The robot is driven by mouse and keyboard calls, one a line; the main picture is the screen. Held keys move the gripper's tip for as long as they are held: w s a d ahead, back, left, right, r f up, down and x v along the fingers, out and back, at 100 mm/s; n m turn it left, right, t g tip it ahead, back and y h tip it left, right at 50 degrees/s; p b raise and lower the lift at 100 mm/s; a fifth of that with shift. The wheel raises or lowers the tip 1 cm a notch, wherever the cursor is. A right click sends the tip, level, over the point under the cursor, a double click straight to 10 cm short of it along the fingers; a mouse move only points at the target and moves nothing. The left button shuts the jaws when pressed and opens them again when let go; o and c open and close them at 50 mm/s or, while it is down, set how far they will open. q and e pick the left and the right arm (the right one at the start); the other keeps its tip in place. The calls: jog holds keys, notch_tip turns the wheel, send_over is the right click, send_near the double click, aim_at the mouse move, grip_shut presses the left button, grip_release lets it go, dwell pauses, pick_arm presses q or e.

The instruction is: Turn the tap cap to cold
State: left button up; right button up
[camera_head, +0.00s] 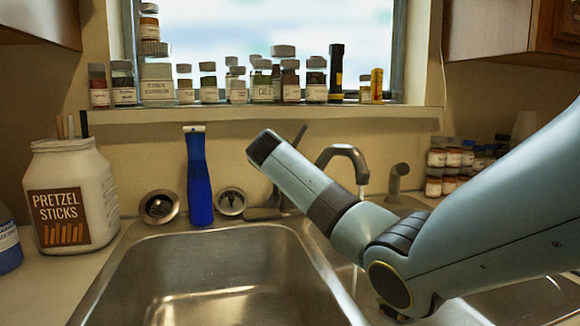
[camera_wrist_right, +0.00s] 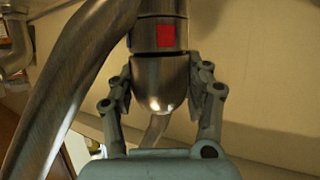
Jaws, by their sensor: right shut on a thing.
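In the right wrist view, the metal tap cap (camera_wrist_right: 160,92) has a rounded end. A red square faces the camera above it, and a sliver of blue shows at its left edge. My right gripper (camera_wrist_right: 162,72) has one finger on each side of the cap and is shut on it. The curved tap spout (camera_wrist_right: 70,85) rises close to the left finger. In the head view, the spout (camera_head: 346,152) shows behind my right arm, with a pale streak below its mouth. My arm hides the cap and the right gripper's fingers there. My left gripper is not in view.
A steel sink basin (camera_head: 230,285) lies in front. A blue-handled tool (camera_head: 199,180) stands upright behind it. A pretzel jar (camera_head: 70,195) is at left, several small jars (camera_head: 455,160) at right. Bottles line the windowsill (camera_head: 280,112).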

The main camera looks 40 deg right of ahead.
jog(key=o, duration=1.2)
notch_tip(320, 180, up, 10)
